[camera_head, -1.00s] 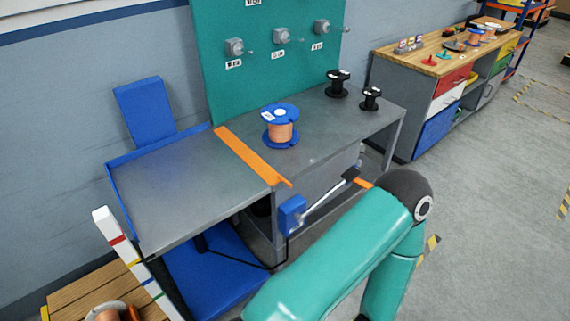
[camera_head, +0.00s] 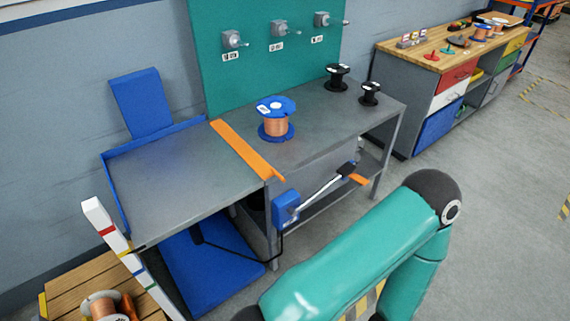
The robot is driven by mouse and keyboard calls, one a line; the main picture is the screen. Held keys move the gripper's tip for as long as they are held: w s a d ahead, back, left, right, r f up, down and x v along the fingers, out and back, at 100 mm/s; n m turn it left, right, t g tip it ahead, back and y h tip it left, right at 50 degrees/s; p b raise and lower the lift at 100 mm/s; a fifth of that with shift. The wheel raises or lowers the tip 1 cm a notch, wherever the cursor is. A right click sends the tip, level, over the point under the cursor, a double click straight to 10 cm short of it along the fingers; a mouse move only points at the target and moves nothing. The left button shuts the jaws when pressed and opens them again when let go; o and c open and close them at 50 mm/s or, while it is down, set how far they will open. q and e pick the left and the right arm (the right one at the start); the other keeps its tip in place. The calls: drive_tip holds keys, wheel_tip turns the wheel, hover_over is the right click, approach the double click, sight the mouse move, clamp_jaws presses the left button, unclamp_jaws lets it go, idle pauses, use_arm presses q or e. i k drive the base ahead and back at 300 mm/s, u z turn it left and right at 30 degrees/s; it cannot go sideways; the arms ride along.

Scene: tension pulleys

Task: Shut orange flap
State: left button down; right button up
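A long orange strip (camera_head: 245,150), which looks like the orange flap, lies across the grey workbench (camera_head: 320,130) between its left part and the spool side. Its front end reaches the bench's front edge. I cannot tell whether it is hinged up or flat. A second, small orange piece (camera_head: 357,179) shows under the bench front, beside the black handle of a lever (camera_head: 325,190) on a blue box (camera_head: 286,209). One of my teal arms crosses the lower right, in front of the bench. Neither gripper is in view.
A blue spool with copper wire (camera_head: 277,121) stands just right of the strip. Two black spools (camera_head: 338,77) stand farther back. A blue panel (camera_head: 141,104) rises behind the bench at left. A wooden-topped cabinet (camera_head: 440,70) stands at back right. Floor at right is clear.

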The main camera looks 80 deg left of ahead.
sight(255, 162)
drive_tip(key=z, duration=0.05)
drive_tip(key=i, duration=2)
drive_tip(key=u, duration=1.9)
drive_tip(key=i, duration=0.25)
drive_tip(key=u, duration=2)
drive_tip(key=k, duration=0.45)
drive_tip(key=u, duration=0.45)
drive_tip(key=i, duration=1.35)
drive_tip(key=z, duration=0.4)
